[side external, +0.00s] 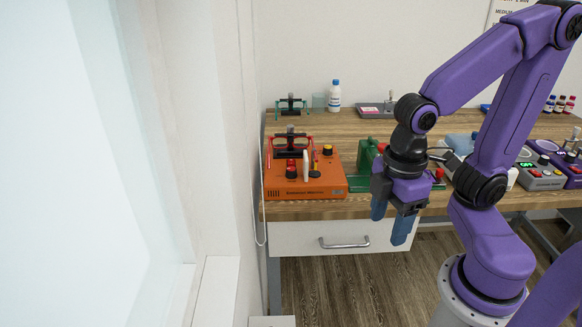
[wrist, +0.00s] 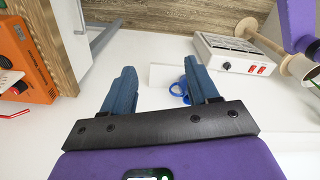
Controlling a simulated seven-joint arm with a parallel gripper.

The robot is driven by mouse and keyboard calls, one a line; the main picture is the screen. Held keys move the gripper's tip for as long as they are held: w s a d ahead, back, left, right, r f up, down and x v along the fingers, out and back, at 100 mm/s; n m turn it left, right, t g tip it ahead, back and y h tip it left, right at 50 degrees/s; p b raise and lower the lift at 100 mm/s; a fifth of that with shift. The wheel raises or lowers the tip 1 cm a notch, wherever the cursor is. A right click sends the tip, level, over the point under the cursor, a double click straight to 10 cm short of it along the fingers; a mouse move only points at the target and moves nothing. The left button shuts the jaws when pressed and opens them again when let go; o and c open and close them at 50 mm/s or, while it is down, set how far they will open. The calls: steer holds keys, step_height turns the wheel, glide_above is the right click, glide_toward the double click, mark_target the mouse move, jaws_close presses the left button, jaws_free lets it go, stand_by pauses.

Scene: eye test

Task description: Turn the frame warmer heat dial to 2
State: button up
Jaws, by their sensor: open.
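In the wrist view a white box (wrist: 232,52) stands at the upper right with a small dark dial (wrist: 227,66) and two red switches on its front. It looks like the frame warmer, but I cannot read its label or the dial's setting. I cannot pick this box out in the side external view. My gripper (side external: 389,229) hangs in front of the bench's front edge with its blue fingers pointing down. In the wrist view my gripper (wrist: 158,71) is open with nothing held. The box lies beyond and to the right of the fingers, apart from them.
An orange machine (side external: 300,187) with knobs stands at the bench's left end, and also shows in the wrist view (wrist: 38,75). A green device (side external: 362,183) is beside it. Grey and purple devices (side external: 540,178) stand right. A blue looped item (wrist: 179,90) lies near the right finger.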

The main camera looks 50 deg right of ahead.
steer(key=w+a+r, duration=0.1)
steer(key=w+r, duration=0.1)
steer(key=w, duration=0.4)
steer(key=w+a+r, duration=0.2)
steer(key=w, duration=0.4)
step_height(320, 180, up, 2)
steer(key=m, duration=0.1)
glide_above(291, 169)
steer(key=shift+g, duration=0.3)
step_height(291, 169, down, 17)
steer(key=shift+r, duration=0.1)
steer(key=c, duration=1)
